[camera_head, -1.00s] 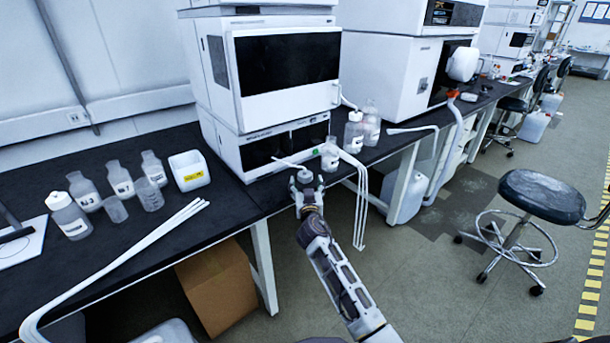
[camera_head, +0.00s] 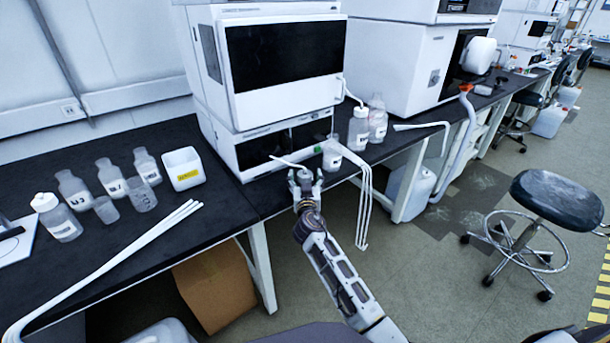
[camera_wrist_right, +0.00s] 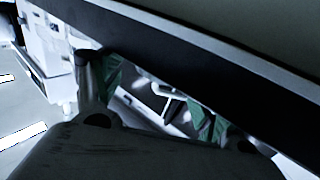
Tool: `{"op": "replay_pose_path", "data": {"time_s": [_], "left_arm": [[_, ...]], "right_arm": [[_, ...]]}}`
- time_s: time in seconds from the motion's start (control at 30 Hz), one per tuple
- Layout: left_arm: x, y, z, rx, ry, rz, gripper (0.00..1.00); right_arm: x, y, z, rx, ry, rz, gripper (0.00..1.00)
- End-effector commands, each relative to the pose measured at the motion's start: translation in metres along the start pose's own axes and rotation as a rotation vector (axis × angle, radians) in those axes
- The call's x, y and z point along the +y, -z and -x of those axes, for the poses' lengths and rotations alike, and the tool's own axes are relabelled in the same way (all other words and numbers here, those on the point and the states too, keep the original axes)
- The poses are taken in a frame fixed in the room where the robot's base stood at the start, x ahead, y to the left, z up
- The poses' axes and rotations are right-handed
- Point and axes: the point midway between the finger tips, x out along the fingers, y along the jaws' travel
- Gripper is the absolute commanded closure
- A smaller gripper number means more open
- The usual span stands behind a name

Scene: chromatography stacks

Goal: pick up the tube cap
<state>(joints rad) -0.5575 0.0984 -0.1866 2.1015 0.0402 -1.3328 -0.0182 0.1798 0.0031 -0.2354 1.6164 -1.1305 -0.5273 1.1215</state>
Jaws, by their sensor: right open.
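A small white piece with a thin white tube (camera_head: 288,162) shows at the bench edge by my right gripper; it looks like the tube cap, but it is too small to be sure. My right gripper (camera_head: 305,178) is open at the front edge of the black bench, below the left instrument. In the right wrist view, its two green-padded fingers (camera_wrist_right: 160,105) are apart, and pale shapes show between them. I cannot tell whether the fingers touch the piece. My left gripper is not in view.
A clear bottle (camera_head: 332,155) stands just right of my gripper, with white tubes (camera_head: 365,200) hanging over the bench edge. Two more bottles (camera_head: 358,130) stand behind. Several bottles, a white box (camera_head: 183,168) and long tubes (camera_head: 150,235) occupy the left bench.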

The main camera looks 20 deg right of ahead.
Motion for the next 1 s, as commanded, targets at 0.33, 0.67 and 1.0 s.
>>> {"op": "replay_pose_path", "data": {"time_s": [0.33,0.67,1.0], "left_arm": [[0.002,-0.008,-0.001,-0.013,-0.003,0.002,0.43],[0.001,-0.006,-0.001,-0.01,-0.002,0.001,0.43],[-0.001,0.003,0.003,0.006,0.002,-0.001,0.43]], "right_arm": [[0.0,0.0,0.0,0.0,0.0,-0.001,0.41],[0.0,0.001,0.0,0.001,0.0,-0.001,0.77],[0.0,0.006,0.0,0.002,0.0,-0.002,0.77]]}}
